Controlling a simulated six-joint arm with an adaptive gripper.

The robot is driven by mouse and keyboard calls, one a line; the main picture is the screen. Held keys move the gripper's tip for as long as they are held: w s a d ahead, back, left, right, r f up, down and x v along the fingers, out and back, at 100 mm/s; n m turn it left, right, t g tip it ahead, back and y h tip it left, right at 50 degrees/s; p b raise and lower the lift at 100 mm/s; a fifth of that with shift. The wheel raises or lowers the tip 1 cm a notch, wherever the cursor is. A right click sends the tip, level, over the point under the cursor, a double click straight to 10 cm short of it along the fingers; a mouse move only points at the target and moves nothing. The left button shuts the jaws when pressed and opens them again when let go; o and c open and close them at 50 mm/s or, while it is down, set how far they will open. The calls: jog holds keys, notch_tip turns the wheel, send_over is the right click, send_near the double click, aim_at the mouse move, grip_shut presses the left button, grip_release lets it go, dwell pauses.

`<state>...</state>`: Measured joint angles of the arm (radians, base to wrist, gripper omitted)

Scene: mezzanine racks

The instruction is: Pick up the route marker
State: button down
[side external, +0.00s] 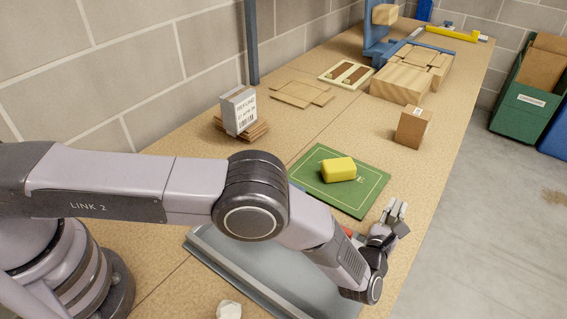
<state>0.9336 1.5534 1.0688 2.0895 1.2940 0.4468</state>
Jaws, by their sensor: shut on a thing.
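My gripper (395,211) is at the right of my arm, near the table's right edge and just past the near right corner of the green mat. Its pale fingers point up and away from the camera. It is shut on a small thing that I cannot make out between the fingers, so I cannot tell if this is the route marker. A yellow block (339,169) lies on the green mat (358,204), apart from my gripper. Nothing in view is clearly labelled as the route marker.
A grey tray (222,263) lies partly behind my arm, with a red thing (347,231) near its far end. A labelled box (239,110) stands on cardboard at left. A brown carton (412,127) and wooden boxes (399,84) stand farther back. Bins (524,105) stand beyond the aisle.

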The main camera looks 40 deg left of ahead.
jog(key=s+a+r, duration=0.8)
jog(key=s+r, duration=0.3)
jog(key=shift+a, duration=0.4)
jog(key=shift+w, duration=0.1)
